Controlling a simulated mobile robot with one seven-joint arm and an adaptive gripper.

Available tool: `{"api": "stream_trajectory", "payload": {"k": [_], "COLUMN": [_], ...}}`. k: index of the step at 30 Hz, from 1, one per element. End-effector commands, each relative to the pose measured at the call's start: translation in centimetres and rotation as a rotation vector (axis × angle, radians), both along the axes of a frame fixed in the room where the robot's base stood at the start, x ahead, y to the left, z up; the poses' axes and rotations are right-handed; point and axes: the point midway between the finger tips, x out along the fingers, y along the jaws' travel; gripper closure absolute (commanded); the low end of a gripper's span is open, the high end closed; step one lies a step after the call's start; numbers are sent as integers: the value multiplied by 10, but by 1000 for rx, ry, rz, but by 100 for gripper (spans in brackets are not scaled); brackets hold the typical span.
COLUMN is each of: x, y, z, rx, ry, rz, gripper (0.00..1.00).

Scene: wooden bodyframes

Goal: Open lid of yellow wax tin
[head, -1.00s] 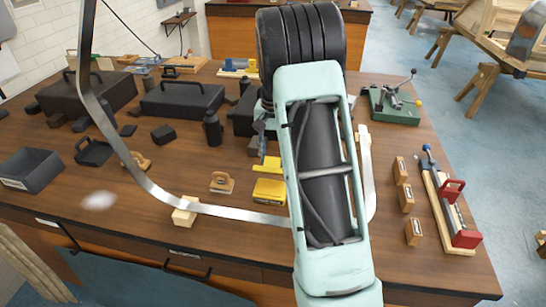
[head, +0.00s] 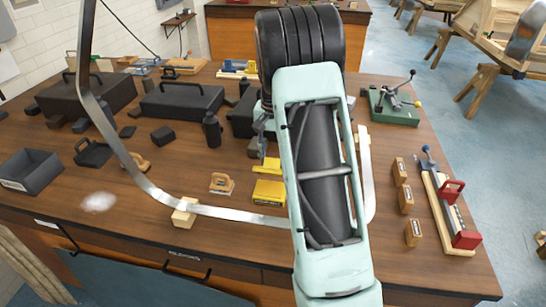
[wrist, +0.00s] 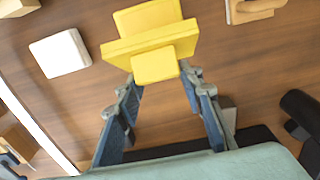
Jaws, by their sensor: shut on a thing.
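The yellow wax tin (head: 269,192) sits on the bench just left of my arm in the head view. Its lid (head: 268,168) shows as a separate yellow slab behind the body, apparently raised at an angle. In the wrist view the tin's body (wrist: 150,16) is at the top, with the lid (wrist: 125,48) as a bar across it and a yellow tab (wrist: 155,67) sticking out towards me. My gripper (wrist: 159,77) has its two fingers on either side of this tab, shut on it. My arm hides most of the gripper in the head view.
A bent metal strip (head: 240,214) curves around the front of the bench. Black boxes (head: 182,101) lie further back. Several small wooden blocks (head: 406,199) and a red-blue clamp (head: 450,205) are at right.

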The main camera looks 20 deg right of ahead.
Motion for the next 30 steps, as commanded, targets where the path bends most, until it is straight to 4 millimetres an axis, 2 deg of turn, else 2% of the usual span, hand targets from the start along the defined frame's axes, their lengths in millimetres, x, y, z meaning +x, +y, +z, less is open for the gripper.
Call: {"api": "stream_trajectory", "payload": {"k": [8,9,13,23,26,30], "x": [0,0,0,0,1,1], "y": [-4,-4,-3,-1,-1,-1], "z": [-3,-3,-2,1,10,36], "rx": [-6,-6,-5,-3,-3,-3], "ry": [-2,-2,-2,-2,-4,-6], "rz": [-3,-2,-2,0,0,0], "gripper": [100,62,48,46,46,46]}}
